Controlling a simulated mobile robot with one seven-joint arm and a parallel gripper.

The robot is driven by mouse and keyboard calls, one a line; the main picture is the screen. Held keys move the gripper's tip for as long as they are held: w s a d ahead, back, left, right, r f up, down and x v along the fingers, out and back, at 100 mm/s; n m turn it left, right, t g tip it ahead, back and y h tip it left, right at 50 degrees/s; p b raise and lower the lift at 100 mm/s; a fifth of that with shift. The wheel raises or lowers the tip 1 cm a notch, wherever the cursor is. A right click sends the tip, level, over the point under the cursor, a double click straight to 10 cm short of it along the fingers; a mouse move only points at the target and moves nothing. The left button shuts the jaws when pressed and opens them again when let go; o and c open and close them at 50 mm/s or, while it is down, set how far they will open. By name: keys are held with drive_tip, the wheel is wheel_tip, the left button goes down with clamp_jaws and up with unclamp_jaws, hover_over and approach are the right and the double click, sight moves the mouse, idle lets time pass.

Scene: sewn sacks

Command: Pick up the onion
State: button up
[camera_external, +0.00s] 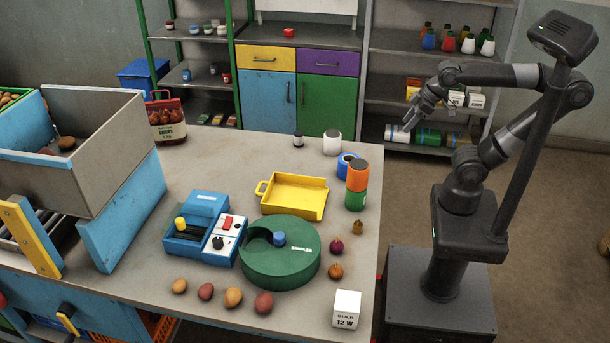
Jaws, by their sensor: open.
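A round orange-brown onion-like item (335,272) lies on the table near its right edge. A purple onion-like item (336,247) lies just behind it, and a smaller brown bulb-shaped item (358,228) is further back. Which of these is the onion is hard to tell at this size. My gripper (408,126) is open and empty, raised beyond the table's right side, well apart from all three. No part of them looks hidden.
The table (225,160) holds a green round sampler (285,270), a yellow tray (296,195), a blue control box (205,230), orange and green cylinders (357,175), several potatoes (233,297) and a white bulb box (346,309). A large bin (115,110) stands left.

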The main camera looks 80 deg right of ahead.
drive_tip(key=w+a+r+n+h, duration=0.2)
drive_tip(key=w+a+n+h, duration=0.3)
drive_tip(key=w+a+n, duration=0.9)
drive_tip(key=s+a+f+n+t, duration=0.1)
drive_tip(key=s+a+n+t, duration=0.25)
drive_tip(key=a+n, duration=0.75)
drive_tip(key=s+a+f+n+t, duration=0.1)
drive_tip(key=s+a+n+t, duration=0.3)
drive_tip(key=a, duration=1.4)
drive_tip(key=n, duration=0.1)
approach(342, 247)
drive_tip(key=shift+g, duration=0.25)
drive_tip(key=x, duration=0.4)
drive_tip(key=shift+w+d+r, duration=0.1)
drive_tip(key=shift+w, duration=0.05)
drive_tip(key=shift+x, duration=3.05)
